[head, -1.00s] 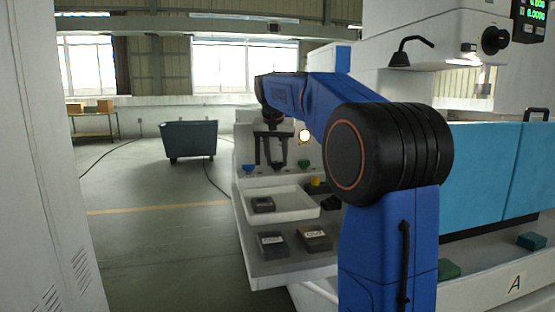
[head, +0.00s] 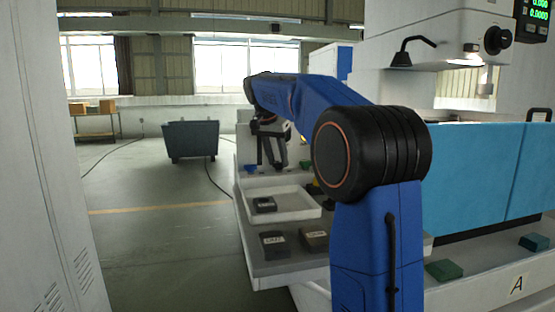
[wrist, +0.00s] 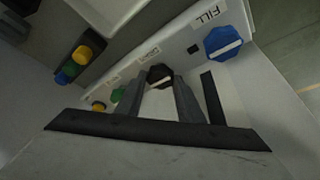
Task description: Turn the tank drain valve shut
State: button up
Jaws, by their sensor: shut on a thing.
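A dark knob (wrist: 159,75) sits on a pale panel, between the tips of my gripper (wrist: 160,84) in the wrist view. My gripper is shut on it. A small label beside the knob is too blurred to read, so I take it as the tank drain valve only by its place. In the head view my gripper (head: 272,158) is at the panel, behind the white tray, with its fingers tilted. The knob cannot be made out there.
A blue knob (wrist: 222,43) labelled FILL is right of the dark knob; green (wrist: 117,95) and yellow (wrist: 98,106) knobs are left. A white tray (head: 298,213) holding a dark block (head: 264,205) is nearby. A cart (head: 191,139) stands on open floor.

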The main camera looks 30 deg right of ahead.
jog(key=o, duration=0.8)
jog(key=v, duration=1.7)
jog(key=shift+r, duration=0.15)
jog(key=shift+s, duration=0.1)
